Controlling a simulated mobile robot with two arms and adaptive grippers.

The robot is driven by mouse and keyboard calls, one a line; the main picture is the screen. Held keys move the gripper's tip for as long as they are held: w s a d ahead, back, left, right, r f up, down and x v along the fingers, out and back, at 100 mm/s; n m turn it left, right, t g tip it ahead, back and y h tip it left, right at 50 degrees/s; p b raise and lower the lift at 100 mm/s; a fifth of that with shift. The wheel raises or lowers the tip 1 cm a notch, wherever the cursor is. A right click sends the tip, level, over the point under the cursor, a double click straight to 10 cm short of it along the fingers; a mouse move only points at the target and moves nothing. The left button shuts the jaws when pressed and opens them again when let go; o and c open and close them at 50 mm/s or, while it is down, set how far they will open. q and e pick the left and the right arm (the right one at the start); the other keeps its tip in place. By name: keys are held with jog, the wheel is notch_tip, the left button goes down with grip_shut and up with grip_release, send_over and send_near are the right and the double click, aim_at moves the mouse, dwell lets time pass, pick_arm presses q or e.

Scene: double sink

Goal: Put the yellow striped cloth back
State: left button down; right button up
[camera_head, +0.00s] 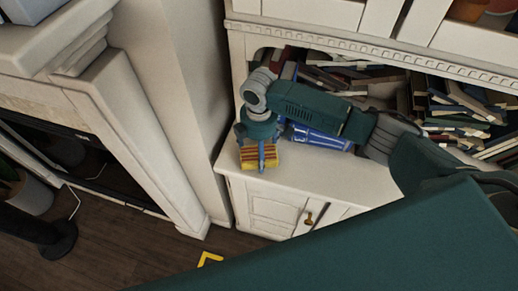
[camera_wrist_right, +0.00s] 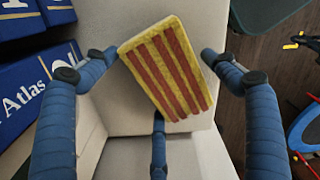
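The yellow cloth with red stripes (camera_head: 271,157) looks like a flat rectangular pad at the left end of the white cabinet ledge. It fills the middle of the right wrist view (camera_wrist_right: 165,70), tilted in the picture. My right gripper (camera_head: 259,158) points down over it. In the wrist view its blue fingers (camera_wrist_right: 155,60) are spread, with one on each side of the cloth and a third at its lower edge. Small gaps show beside the two upper fingertips. Whether the third finger touches the cloth is unclear. My left gripper is out of view.
Blue books (camera_head: 318,137), one marked "Atlas" in the wrist view (camera_wrist_right: 35,95), lie right of the cloth. More books (camera_head: 455,110) are heaped on the shelf. The ledge (camera_head: 330,175) is bare in front. A white fireplace surround (camera_head: 140,130) stands left.

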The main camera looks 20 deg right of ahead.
jog(key=shift+r, duration=0.15)
notch_tip(320, 180, up, 12)
jog(key=b, duration=0.1)
dwell(0.6)
dwell(0.4)
